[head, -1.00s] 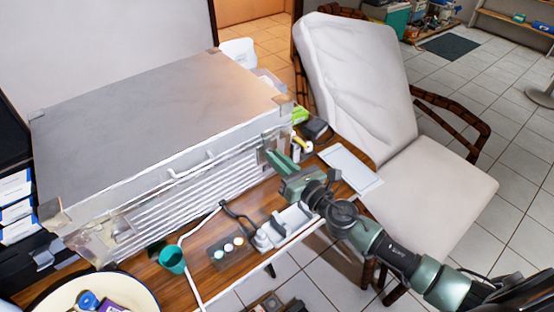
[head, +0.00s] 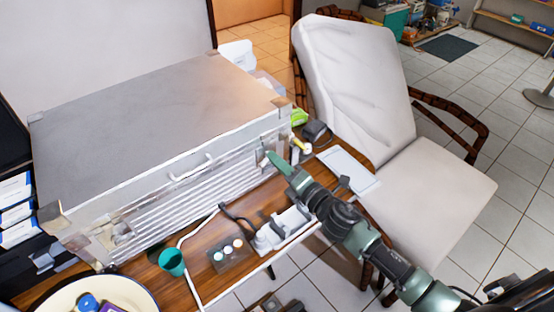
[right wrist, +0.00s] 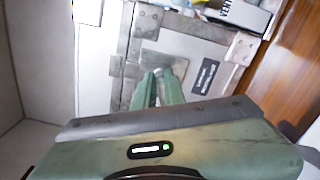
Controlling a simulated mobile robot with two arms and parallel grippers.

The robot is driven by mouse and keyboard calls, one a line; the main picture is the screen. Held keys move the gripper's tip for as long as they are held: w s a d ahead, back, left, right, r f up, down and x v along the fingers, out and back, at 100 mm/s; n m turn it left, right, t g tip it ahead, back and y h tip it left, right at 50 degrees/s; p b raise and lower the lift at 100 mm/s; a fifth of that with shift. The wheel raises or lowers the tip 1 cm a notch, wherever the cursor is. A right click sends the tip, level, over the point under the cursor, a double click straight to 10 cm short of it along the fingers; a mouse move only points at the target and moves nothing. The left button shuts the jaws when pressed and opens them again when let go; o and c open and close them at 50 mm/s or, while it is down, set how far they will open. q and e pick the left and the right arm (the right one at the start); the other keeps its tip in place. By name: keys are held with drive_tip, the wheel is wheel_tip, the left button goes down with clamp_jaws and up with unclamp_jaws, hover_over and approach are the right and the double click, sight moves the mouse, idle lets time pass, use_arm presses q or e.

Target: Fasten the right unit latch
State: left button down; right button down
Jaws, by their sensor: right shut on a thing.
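The large silver case (head: 160,110) stands on the wooden desk with its lid down. The right unit latch (right wrist: 150,62) is a metal piece on the case front, near its right end; the fingers partly hide it. My right gripper (head: 270,157) reaches the front right of the case from the lower right. In the right wrist view its green fingers (right wrist: 165,76) are close together, with their tips at the latch. It is shut on the latch, though the exact contact is hard to see. My left gripper is not in view.
A white tool holder (head: 283,228), a small tray with cups (head: 228,253) and a green cup (head: 172,262) stand in front of the case. A round basin (head: 60,296) is at lower left. A cream chair (head: 420,190) stands right of the desk.

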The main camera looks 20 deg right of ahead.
drive_tip(key=m+p, duration=0.1)
drive_tip(key=m, duration=0.3)
drive_tip(key=shift+f+m, duration=0.1)
drive_tip(key=shift+m, duration=0.3)
idle(0.4)
drive_tip(key=c, duration=1.5)
unclamp_jaws()
drive_tip(key=shift+d, duration=0.1)
drive_tip(key=shift+s, duration=0.1)
drive_tip(key=shift+b+v, duration=0.4)
drive_tip(key=shift+v, duration=3.45)
